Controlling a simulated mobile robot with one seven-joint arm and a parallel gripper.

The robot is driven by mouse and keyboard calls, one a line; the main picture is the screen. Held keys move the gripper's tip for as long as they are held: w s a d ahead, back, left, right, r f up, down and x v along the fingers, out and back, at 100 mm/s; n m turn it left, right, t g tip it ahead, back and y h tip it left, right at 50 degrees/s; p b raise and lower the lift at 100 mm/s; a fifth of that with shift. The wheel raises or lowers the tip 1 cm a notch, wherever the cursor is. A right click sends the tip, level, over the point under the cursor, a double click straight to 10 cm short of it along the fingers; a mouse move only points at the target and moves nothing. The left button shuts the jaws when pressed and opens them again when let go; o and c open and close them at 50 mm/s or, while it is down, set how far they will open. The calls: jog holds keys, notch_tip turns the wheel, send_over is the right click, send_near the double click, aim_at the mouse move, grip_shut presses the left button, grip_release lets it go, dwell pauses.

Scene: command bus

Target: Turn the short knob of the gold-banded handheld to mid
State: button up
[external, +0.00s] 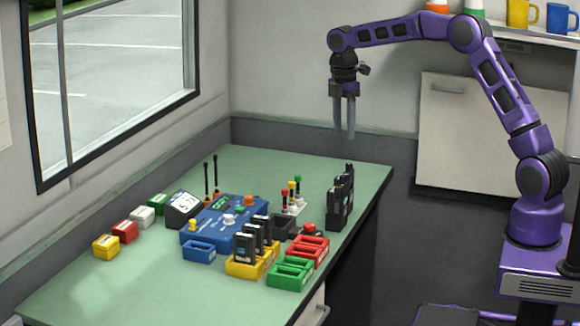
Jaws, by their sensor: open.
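Several black handhelds (245,248) stand upright in a yellow tray (240,271) near the front of the green table. More tall black units (338,208) stand in a row at the table's right edge; they may be handhelds in a charger. A gold band and the short knob are too small to make out on any of them. My gripper (343,134) points down with its two fingers apart and empty. It hangs high above the far right part of the table, clear of everything.
A blue console (222,232) with coloured knobs fills the middle of the green table (150,290). Green (290,272) and red (308,250) trays stand right of the yellow one. Small coloured boxes (125,231) line the left. Two thin antennas (206,178) rise behind the console.

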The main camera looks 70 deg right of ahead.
notch_tip(320, 180, up, 6)
jog(key=shift+f, duration=0.15)
dwell(0.3)
jog(key=s+a+f+n+h+b, duration=0.1)
jog(key=a+f+n+h, duration=0.1)
jog(key=a+n+h, duration=0.45)
jog(key=shift+n+t+y, duration=0.35)
jog(key=shift+t+y, duration=0.05)
jog(key=shift+y, duration=0.45)
jog(key=x, duration=0.5)
jog(key=b+x, duration=0.1)
jog(key=x, duration=0.4)
jog(key=a+b+x, duration=0.1)
jog(key=x, duration=0.5)
jog(key=shift+s+f, duration=0.1)
jog(key=shift+f, duration=0.2)
jog(key=shift+c, duration=0.3)
grip_shut()
